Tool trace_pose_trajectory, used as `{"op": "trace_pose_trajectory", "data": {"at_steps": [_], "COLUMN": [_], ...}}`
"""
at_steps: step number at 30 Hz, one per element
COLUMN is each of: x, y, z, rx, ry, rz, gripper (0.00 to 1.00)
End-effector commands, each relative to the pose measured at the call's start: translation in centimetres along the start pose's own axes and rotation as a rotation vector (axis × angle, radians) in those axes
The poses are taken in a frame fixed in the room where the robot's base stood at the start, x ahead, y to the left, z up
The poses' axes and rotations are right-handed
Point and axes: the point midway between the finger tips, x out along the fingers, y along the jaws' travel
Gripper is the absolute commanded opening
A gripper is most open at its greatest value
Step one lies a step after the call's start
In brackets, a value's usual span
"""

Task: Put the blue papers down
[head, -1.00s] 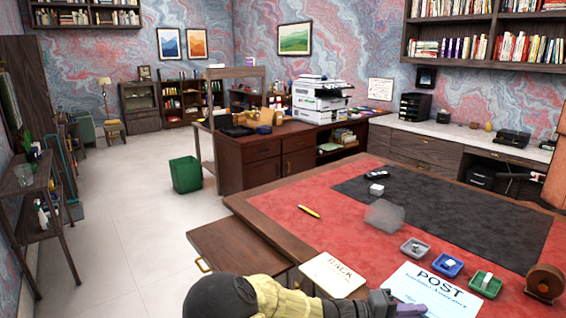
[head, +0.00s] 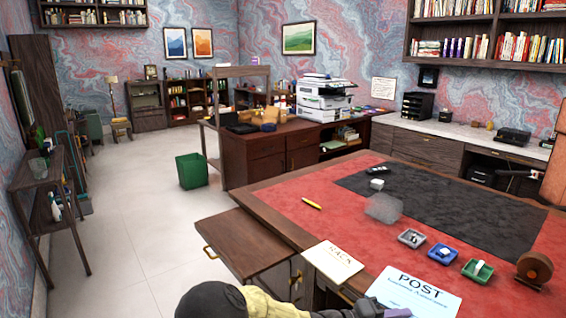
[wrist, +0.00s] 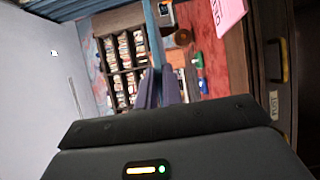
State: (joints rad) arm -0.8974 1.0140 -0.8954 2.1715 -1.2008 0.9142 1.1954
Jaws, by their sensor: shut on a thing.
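The blue papers (head: 424,292), a light blue sheet headed POST, show at the lower right of the head view, their near part cut off by the frame. My gripper (head: 392,308) is at their left side, shut on them, with one purple-grey finger lying over the sheet. The height of the papers above the desk is hard to tell.
The red desk top (head: 290,212) has a cream RACK card (head: 333,262) near its front edge. A grey tray (head: 411,238), a blue tray (head: 443,252), a green tray (head: 477,270) and a brown tape roll (head: 534,269) stand beyond the papers. Red surface around the yellow pencil (head: 312,204) is clear.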

Motion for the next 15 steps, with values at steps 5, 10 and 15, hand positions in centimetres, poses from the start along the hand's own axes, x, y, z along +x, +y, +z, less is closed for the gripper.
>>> {"op": "trace_pose_trajectory", "data": {"at_steps": [5,10,15], "x": [-2.2,-5.0,-8.2], "y": [-2.6,-6.1,-10.7], "z": [-1.0,-1.9,-2.2], "rx": [-0.005,-0.007,-0.01], "ry": [0.102,0.229,0.382], "rz": [0.001,0.002,0.004], "gripper": [0.0,0.0,0.0]}}
